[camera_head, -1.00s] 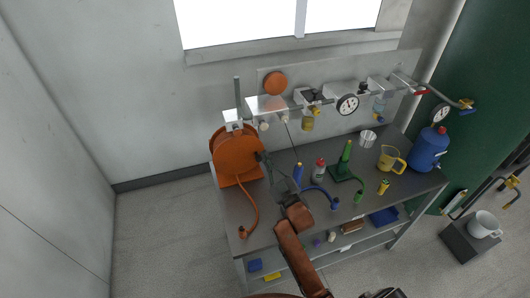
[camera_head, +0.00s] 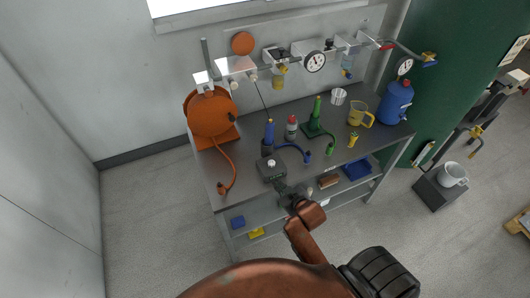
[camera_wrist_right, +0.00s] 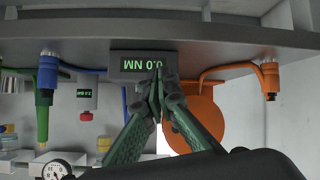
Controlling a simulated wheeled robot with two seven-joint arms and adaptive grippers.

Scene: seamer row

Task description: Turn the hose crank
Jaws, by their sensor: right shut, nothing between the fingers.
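The orange hose reel (camera_head: 210,113) stands at the left end of the grey bench. Its orange hose (camera_head: 229,160) runs down to a nozzle (camera_head: 223,188) near the front edge. A small dark part (camera_head: 233,118), possibly the crank, shows at the reel's right side; its handle is not clear. My right gripper (camera_head: 279,183) is shut and empty at the bench's front edge, right of the reel and apart from it. In the right wrist view, upside down, its green fingertips (camera_wrist_right: 157,72) overlap a display box (camera_wrist_right: 128,66) reading 0.0 NM, with the orange reel (camera_wrist_right: 205,120) behind.
The display box (camera_head: 271,167) sits near the bench's front edge. Behind and right are a blue tool (camera_head: 269,133), a red-and-white bottle (camera_head: 291,127), a green stand (camera_head: 317,127), a yellow jug (camera_head: 360,115) and a blue container (camera_head: 396,102). Floor left of the bench is clear.

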